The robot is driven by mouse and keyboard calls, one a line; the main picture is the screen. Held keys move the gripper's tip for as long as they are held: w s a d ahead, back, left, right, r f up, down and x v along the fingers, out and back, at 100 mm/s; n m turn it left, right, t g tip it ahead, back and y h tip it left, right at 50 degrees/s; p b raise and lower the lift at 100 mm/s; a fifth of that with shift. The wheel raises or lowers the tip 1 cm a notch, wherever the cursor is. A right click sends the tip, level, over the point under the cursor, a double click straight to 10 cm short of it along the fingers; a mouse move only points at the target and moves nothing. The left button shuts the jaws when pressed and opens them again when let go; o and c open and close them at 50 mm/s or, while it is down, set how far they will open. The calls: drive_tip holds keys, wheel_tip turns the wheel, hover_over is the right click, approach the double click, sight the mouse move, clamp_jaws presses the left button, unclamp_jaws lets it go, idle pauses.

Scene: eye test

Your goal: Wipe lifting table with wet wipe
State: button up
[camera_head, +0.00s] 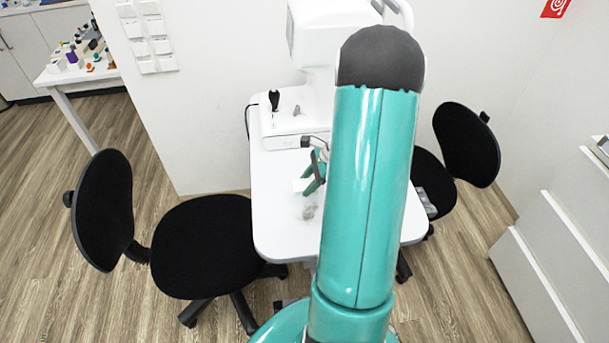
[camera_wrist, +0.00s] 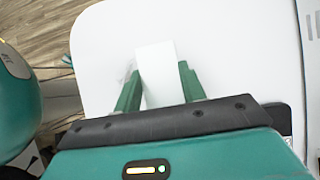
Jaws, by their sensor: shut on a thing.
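The lifting table (camera_head: 278,228) is a white top with rounded corners; it fills much of the wrist view (camera_wrist: 245,60). My gripper (camera_head: 313,180) is over the middle of the table, partly hidden by my arm in the head view. In the wrist view its two green fingers (camera_wrist: 159,72) are on either side of a white rectangular piece (camera_wrist: 156,62), which looks like the wet wipe. It is held at the tabletop; exact contact cannot be told. A grey smudge (camera_head: 309,212) is on the table just in front of the gripper.
A white eye-test machine (camera_head: 300,110) stands on the table's back end. Black chairs stand left (camera_head: 205,245) and right (camera_head: 465,145). White drawers (camera_head: 560,250) are at the right. A side table (camera_head: 75,75) with small objects is at the back left.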

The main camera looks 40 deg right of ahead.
drive_tip(key=shift+r, duration=1.4)
